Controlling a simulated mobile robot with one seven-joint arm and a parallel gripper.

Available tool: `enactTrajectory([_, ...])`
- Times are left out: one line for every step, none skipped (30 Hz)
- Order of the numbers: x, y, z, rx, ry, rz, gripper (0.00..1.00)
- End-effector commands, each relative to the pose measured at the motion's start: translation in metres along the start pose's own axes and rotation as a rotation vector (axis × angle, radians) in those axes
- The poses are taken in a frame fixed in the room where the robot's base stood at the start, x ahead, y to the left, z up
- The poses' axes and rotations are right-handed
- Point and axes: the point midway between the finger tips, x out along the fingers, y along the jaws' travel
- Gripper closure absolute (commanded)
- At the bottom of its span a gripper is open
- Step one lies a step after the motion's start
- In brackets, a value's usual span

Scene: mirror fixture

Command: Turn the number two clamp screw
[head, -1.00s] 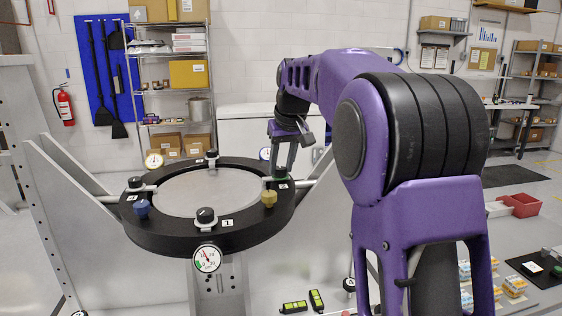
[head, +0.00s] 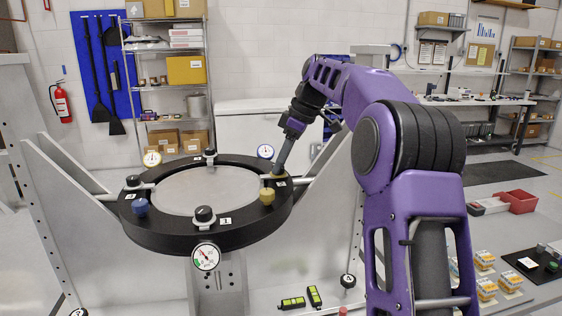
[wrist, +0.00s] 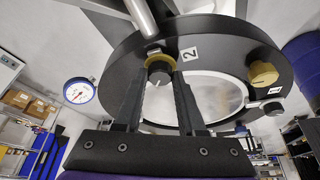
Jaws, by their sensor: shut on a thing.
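The mirror fixture is a black ring (head: 160,234) around a pale round mirror (head: 190,190). The number two clamp screw has a dark knob with a gold collar (wrist: 159,70), beside a white "2" label (wrist: 189,54) on the ring. My gripper (wrist: 160,77) has one finger on each side of this knob and is shut on it. In the head view my gripper (head: 276,174) reaches down to the ring's right side, and its fingers largely hide the knob. The number one clamp knob (head: 204,215) is at the ring's near side, by a "1" label.
A yellow knob (head: 267,197) stands close to my gripper on the ring, and a blue knob (head: 140,206) is at the left. Dial gauges (head: 205,257) surround the ring. Grey angled side plates (head: 78,190) flank it. A red bin (head: 520,201) lies far right.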

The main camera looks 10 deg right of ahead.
Motion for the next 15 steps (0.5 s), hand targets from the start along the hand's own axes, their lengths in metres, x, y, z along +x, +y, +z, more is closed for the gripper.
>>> enactTrajectory([-0.0004,0.0019,-0.0006,-0.040,0.003,-0.014,1.00])
enactTrajectory([-0.0001,0.0018,-0.0005,-0.066,0.002,-0.026,1.00])
enactTrajectory([-0.0005,0.0023,-0.0007,-0.101,0.003,-0.039,1.00])
enactTrajectory([-0.0001,0.0026,-0.0006,-0.127,0.003,-0.051,1.00])
enactTrajectory([-0.0002,0.0026,-0.0009,-0.154,0.003,-0.061,1.00])
enactTrajectory([-0.0002,0.0030,-0.0013,-0.188,0.004,-0.074,1.00])
enactTrajectory([0.0001,0.0030,-0.0011,-0.212,0.003,-0.086,1.00])
enactTrajectory([-0.0003,0.0033,-0.0012,-0.236,0.003,-0.094,1.00])
enactTrajectory([0.0001,0.0037,-0.0011,-0.267,0.002,-0.107,1.00])
enactTrajectory([0.0000,0.0036,-0.0012,-0.290,0.002,-0.117,1.00])
enactTrajectory([0.0000,0.0039,-0.0015,-0.311,0.002,-0.125,1.00])
enactTrajectory([0.0001,0.0040,-0.0016,-0.340,0.003,-0.138,1.00])
enactTrajectory([0.0000,0.0041,-0.0017,-0.359,0.003,-0.145,1.00])
enactTrajectory([0.0001,0.0043,-0.0015,-0.378,0.002,-0.154,1.00])
enactTrajectory([-0.0001,0.0046,-0.0015,-0.401,0.002,-0.162,1.00])
